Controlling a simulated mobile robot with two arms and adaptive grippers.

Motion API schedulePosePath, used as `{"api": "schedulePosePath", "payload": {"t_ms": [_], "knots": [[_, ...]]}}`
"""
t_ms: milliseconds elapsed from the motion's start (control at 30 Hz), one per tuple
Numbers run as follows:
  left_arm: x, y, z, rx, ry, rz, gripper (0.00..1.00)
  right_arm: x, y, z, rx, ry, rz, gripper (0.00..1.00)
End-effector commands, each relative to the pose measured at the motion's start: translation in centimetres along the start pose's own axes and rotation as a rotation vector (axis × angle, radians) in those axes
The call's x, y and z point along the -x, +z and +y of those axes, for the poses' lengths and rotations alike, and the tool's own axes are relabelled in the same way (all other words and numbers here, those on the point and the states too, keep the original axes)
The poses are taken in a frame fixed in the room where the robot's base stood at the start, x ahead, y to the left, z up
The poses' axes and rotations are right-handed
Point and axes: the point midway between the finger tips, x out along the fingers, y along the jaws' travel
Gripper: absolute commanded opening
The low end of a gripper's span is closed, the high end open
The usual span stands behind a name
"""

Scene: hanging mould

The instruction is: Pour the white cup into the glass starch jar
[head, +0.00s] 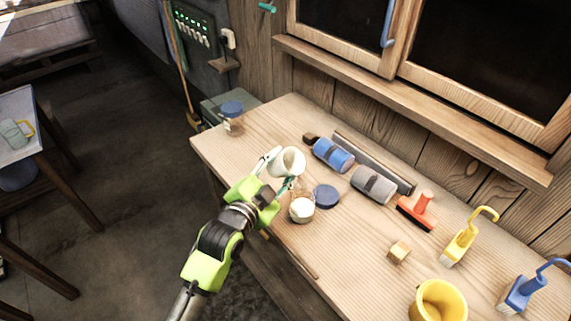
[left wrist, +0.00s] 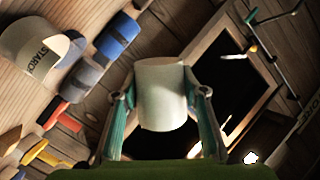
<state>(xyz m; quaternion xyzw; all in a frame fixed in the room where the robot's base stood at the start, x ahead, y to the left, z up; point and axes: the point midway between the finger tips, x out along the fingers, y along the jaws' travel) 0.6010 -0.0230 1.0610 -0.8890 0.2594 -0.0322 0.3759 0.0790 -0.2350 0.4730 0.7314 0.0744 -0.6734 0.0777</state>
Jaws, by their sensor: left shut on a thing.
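The white cup (head: 289,161) is between the fingers of my left gripper (head: 277,172), which is shut on it. The cup is held above the workbench, close behind the glass starch jar, and looks tilted. In the left wrist view the cup (left wrist: 160,95) sits between both fingers. The glass starch jar (head: 302,209) stands open on the bench, with white stuff inside; its label reads STARCH in the left wrist view (left wrist: 42,60). No stream from the cup is visible. My right gripper is in neither view.
A blue lid (head: 326,195) lies right of the jar. A blue-lidded jar (head: 232,122) stands at the far left corner.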

Motion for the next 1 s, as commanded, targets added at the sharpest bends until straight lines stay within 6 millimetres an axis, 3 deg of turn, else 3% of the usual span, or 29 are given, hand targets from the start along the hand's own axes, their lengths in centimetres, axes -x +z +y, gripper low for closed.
{"api": "schedulePosePath", "payload": {"t_ms": [500,700,1000], "knots": [[-0.2,0.7,-2.9,0.650,0.130,-0.005,0.17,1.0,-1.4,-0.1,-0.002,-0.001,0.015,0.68],[-0.2,0.9,-3.2,0.740,0.150,-0.007,0.17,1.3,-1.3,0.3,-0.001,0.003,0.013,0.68],[-0.2,0.9,-3.2,0.743,0.151,-0.007,0.17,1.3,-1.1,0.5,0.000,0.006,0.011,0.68]]}}
